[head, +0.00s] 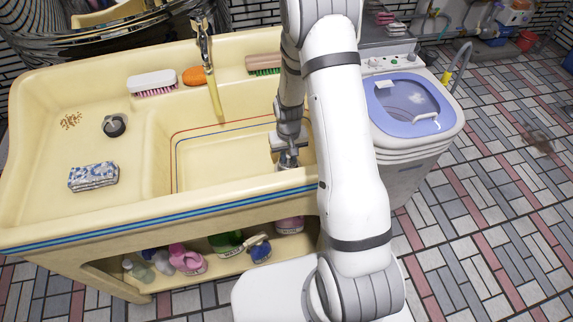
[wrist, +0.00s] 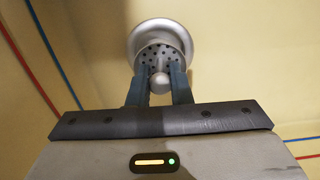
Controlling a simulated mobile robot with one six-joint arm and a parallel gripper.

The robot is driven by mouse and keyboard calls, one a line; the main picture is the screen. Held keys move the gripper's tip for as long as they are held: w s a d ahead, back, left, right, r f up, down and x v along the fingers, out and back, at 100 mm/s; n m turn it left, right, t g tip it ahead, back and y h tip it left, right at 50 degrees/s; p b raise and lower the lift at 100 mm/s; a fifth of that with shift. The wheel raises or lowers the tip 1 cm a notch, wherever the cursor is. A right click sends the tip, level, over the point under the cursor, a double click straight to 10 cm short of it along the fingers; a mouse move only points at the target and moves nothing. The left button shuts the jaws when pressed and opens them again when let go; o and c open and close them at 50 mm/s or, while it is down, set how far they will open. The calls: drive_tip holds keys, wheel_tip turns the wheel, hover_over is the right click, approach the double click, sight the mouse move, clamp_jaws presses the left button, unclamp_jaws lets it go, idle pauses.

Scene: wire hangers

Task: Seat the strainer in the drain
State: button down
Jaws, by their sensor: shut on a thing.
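The strainer (wrist: 160,53) is a round metal piece with a holed middle and a ball-shaped knob, seen in the wrist view. My gripper (wrist: 161,76) has its two blue-grey fingers shut on the knob. A wide silver rim surrounds the holed part; I cannot tell how much of it is strainer and how much is drain. Whether the strainer is seated or held just above the basin floor is also unclear. In the head view my gripper (head: 288,160) is low inside the sink basin (head: 215,165), near its right side, and hides the strainer and the drain.
A faucet (head: 206,65) hangs over the basin. A white brush (head: 153,83), orange soap (head: 197,76) and green-bristled brush (head: 263,64) lie along the back ledge. A dark round item (head: 114,125) and a patterned sponge (head: 93,176) lie on the left drainboard. A washer (head: 410,105) stands right.

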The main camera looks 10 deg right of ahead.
sight(288, 165)
drive_tip(key=shift+f, duration=2)
drive_tip(key=shift+f, duration=0.15)
drive_tip(key=c, duration=1.3)
unclamp_jaws()
